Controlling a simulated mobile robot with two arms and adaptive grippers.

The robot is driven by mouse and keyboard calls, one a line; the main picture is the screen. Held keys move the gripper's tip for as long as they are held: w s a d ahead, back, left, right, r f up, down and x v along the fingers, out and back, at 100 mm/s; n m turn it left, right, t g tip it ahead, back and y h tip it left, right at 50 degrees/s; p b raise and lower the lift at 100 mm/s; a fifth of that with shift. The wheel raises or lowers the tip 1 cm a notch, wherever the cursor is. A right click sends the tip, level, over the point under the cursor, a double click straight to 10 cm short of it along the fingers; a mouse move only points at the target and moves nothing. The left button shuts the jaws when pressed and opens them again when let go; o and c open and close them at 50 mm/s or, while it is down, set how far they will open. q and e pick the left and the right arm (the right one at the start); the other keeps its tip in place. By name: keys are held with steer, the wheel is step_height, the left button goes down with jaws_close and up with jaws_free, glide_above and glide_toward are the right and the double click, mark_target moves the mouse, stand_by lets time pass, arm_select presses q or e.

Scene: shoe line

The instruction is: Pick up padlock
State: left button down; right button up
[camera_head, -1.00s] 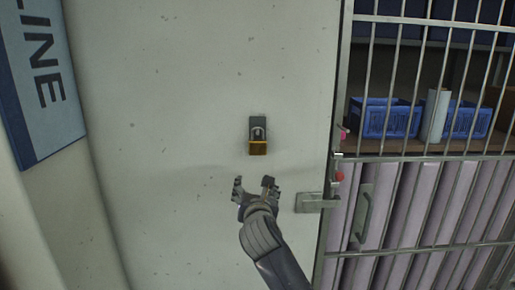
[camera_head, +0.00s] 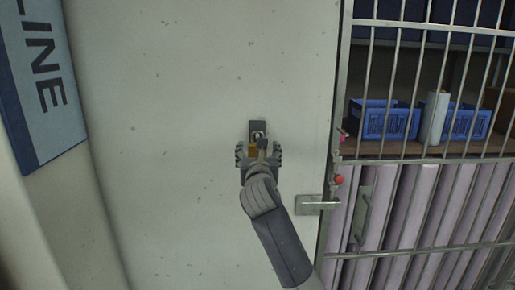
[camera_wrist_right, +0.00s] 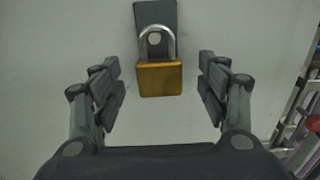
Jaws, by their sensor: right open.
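The padlock (camera_wrist_right: 160,78) has a brass body and a silver shackle. It hangs upright on a dark grey wall plate (camera_wrist_right: 156,14), with the shackle around a round peg. In the head view the padlock (camera_head: 253,148) is partly hidden by my right gripper (camera_head: 259,154). In the right wrist view the right gripper (camera_wrist_right: 160,85) is open, with one finger on each side of the padlock. There is a clear gap between each finger and the brass body. My left gripper is not in view.
A barred cage door (camera_head: 425,160) with a metal latch (camera_head: 316,203) and a red knob (camera_head: 338,180) stands to the right. Blue crates (camera_head: 385,120) sit on a shelf behind the bars. A blue sign (camera_head: 45,85) is at far left. The pale wall (camera_head: 170,150) around the padlock is bare.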

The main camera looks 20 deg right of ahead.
steer(key=shift+p+x, duration=0.4)
steer(key=shift+x, duration=1.5)
steer(key=shift+r, duration=0.15)
steer(key=c, duration=1.3)
